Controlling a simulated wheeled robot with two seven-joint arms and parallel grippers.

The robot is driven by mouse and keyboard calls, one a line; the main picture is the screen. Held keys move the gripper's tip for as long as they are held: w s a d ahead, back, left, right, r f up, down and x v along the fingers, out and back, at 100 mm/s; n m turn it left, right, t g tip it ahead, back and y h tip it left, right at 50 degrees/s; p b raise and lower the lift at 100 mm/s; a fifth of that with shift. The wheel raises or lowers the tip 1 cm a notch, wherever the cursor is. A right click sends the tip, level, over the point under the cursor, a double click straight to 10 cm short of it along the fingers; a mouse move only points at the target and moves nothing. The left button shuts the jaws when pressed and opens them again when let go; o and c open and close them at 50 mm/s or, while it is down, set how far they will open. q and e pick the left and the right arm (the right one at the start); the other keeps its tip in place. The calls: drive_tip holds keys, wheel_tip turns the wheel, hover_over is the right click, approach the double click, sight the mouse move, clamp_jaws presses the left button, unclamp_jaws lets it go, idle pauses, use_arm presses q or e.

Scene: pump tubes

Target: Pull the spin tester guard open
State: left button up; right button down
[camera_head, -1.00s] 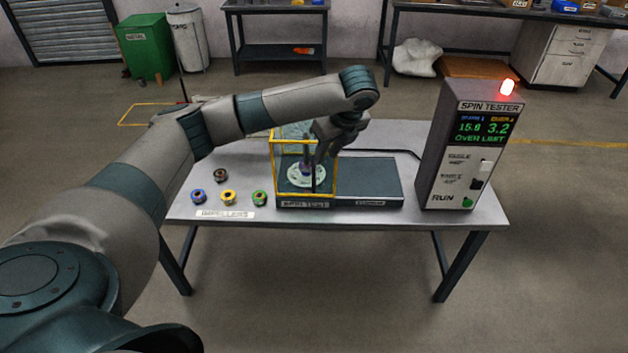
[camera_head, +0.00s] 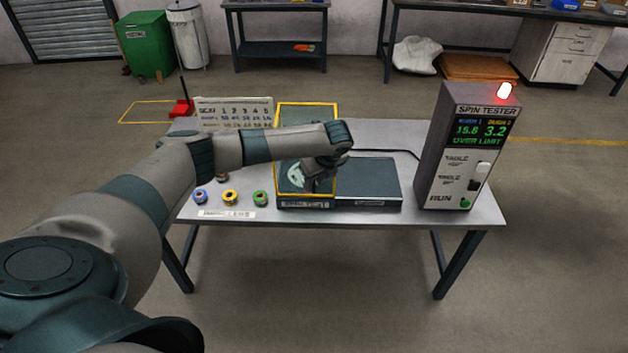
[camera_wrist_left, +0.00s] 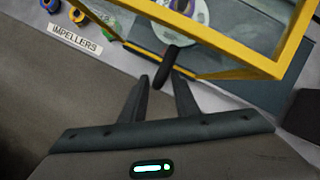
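The spin tester guard is a clear box with a yellow frame (camera_head: 307,104) over the left part of the tester base. Its upper edge stands above the table's back edge in the head view. A white disc (camera_head: 296,174) shows behind it. In the left wrist view, the yellow frame (camera_wrist_left: 262,66) crosses the top, with a black handle (camera_wrist_left: 172,60) on its near side. My left gripper (camera_head: 316,186) is at the guard's front. In the left wrist view its fingers (camera_wrist_left: 162,76) are apart, with the handle's end between the tips; contact is unclear. My right gripper is out of view.
The spin tester console (camera_head: 465,150) stands on the right, with a red lamp lit and OVER LIMIT showing. Several coloured impellers (camera_head: 230,196) sit at the table's left. A number board (camera_head: 234,106) stands behind my arm. The table's front right is clear.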

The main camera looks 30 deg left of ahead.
use_arm(q)
drive_tip(key=shift+a+f, duration=0.15)
drive_tip(key=shift+f, duration=0.25)
clamp_jaws()
drive_tip(key=shift+w, duration=0.1)
